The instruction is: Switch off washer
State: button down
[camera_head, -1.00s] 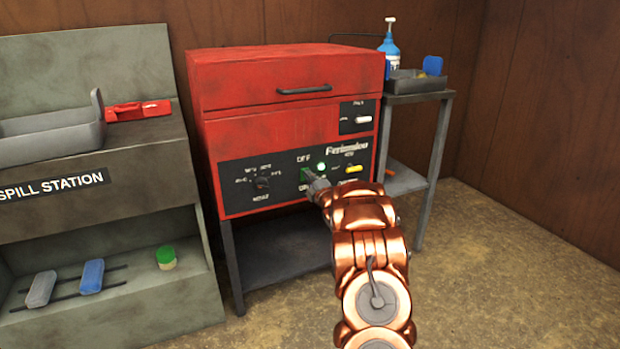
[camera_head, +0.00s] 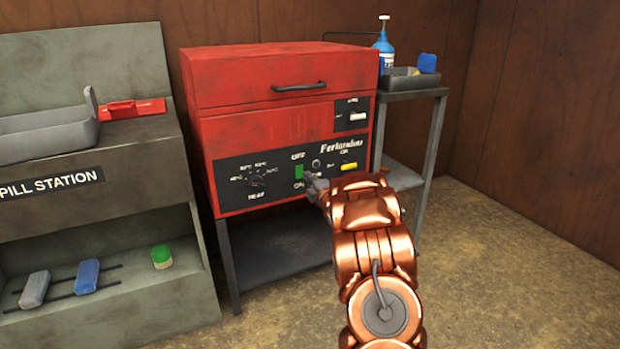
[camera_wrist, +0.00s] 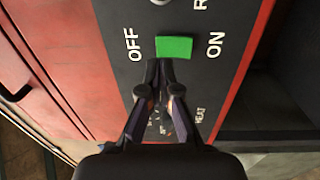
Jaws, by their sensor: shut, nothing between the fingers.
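The red washer (camera_head: 260,123) stands against the wall with a dark control panel (camera_head: 228,178) on its front. The green rocker switch (camera_head: 299,171) sits between the OFF and ON labels. It also shows in the wrist view (camera_wrist: 174,47), with OFF to its left and ON to its right. The round indicator lamp (camera_head: 316,163) beside it is dark. My gripper (camera_head: 311,179) is shut and empty, its tips just beside the switch. In the wrist view, my gripper's tips (camera_wrist: 160,68) are at the near edge of the switch; whether they touch it I cannot tell.
A heat dial (camera_head: 257,181), a yellow switch (camera_head: 349,166) and a white switch (camera_head: 358,116) share the washer's front. The grey spill station (camera_head: 150,180) stands at left. A side table (camera_head: 412,97) with a blue bottle (camera_head: 386,55) stands at right. Floor at right is clear.

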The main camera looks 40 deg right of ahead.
jog(key=r+p+v, duration=0.1)
jog(key=p+v, duration=0.1)
jog(key=v, duration=0.7)
jog(key=shift+s+r, duration=0.2)
jog(key=shift+r, duration=0.2)
jog(key=shift+r, duration=0.1)
